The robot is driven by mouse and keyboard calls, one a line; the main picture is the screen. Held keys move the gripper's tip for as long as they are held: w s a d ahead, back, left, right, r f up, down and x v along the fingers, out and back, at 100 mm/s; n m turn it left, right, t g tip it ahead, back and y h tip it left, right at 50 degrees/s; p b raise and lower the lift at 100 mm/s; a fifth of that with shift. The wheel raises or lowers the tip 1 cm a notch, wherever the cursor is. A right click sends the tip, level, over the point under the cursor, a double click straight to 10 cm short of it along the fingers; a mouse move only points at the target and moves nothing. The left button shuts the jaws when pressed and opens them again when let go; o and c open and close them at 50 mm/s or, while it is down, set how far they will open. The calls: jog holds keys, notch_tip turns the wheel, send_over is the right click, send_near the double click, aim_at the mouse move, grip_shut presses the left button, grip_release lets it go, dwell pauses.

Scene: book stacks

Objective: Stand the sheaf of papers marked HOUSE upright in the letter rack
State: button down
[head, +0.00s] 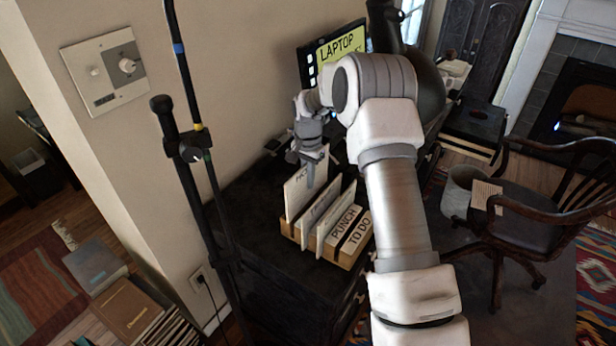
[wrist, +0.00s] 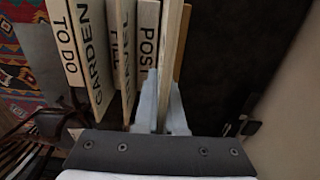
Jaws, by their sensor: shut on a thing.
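The sheaf marked HOUSE (head: 298,192), with only its first letters readable, is held upright at the left end of the wooden letter rack (head: 347,260). In the wrist view the sheaf (wrist: 173,35) appears edge-on beside the rack's POST label (wrist: 148,38). My gripper (head: 308,158) is above the rack, shut on the sheaf's upper edge; its fingers show in the wrist view (wrist: 161,108). The sheaf's lower edge is hidden behind the rack's side, so I cannot tell whether it rests on the rack's floor.
Other sheaves stand in the rack, one marked GARDEN (wrist: 92,50). The rack stands on a dark desk (head: 245,215). A monitor marked LAPTOP (head: 340,45) is behind, a black stand (head: 185,150) at left, and a wooden chair (head: 530,215) at right.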

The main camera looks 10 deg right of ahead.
aim_at(308, 198)
jog(key=shift+f+b, duration=2.3)
jog(key=shift+f, duration=1.65)
jog(key=shift+s+f, duration=0.1)
jog(key=shift+f, duration=0.25)
jog(key=shift+s+f, duration=0.1)
jog(key=shift+f, duration=0.05)
jog(key=c, duration=0.9)
grip_release()
notch_tip(308, 198, up, 18)
jog(key=shift+f, duration=0.2)
jog(key=shift+r, duration=0.45)
